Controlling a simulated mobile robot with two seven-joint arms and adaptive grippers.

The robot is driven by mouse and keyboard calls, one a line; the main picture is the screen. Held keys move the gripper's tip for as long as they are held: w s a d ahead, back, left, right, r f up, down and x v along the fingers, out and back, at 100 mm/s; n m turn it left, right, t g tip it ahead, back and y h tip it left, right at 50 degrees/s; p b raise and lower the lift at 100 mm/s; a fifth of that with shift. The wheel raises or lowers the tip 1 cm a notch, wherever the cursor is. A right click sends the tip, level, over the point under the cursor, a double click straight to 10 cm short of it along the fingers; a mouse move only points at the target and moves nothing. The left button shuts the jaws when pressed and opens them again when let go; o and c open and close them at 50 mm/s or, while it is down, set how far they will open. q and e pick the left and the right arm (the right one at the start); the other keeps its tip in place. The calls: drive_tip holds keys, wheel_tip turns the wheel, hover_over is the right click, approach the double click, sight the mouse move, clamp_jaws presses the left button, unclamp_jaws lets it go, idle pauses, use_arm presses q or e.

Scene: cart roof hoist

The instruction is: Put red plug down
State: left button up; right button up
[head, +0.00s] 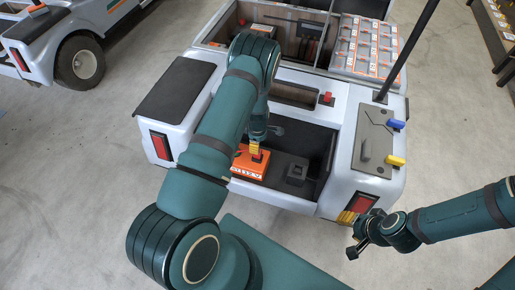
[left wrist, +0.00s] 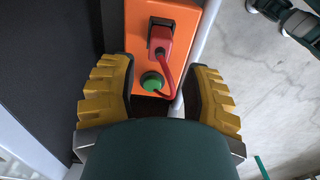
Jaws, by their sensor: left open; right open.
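The red plug (left wrist: 160,38) shows in the left wrist view, at a black socket (left wrist: 158,24) on the orange box (left wrist: 132,50). A red cable runs from it past a green button (left wrist: 152,82). My left gripper (left wrist: 160,100) is open, its yellow fingers apart and empty, with the plug ahead of the gap between them. In the head view, my left gripper (head: 256,148) is over the orange box (head: 246,168) in the cart's dark open bay; the arm hides part of it. My right gripper (head: 361,234) is open and empty beside the cart's front right corner.
The white cart (head: 200,63) fills the middle. A dark block (head: 296,172) stands right of the orange box. A grey panel (head: 372,145) with blue and yellow handles and a black post (head: 412,45) are at right.

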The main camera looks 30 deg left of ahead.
use_arm(q)
drive_tip(key=s+d+r+m+h, duration=0.2)
drive_tip(key=s+d+r+m, duration=0.5)
drive_tip(key=d, duration=0.4)
drive_tip(key=s+d+r+m+t+h, duration=0.1)
drive_tip(key=s+d+r+m, duration=0.6)
drive_tip(key=s+d+m, duration=0.3)
drive_tip(key=shift+s+d+r+m+t+h+p, duration=0.2)
drive_tip(key=shift+d+m+t+h+p, duration=0.25)
drive_tip(key=shift+m, duration=0.65)
drive_tip(key=shift+d, duration=0.1)
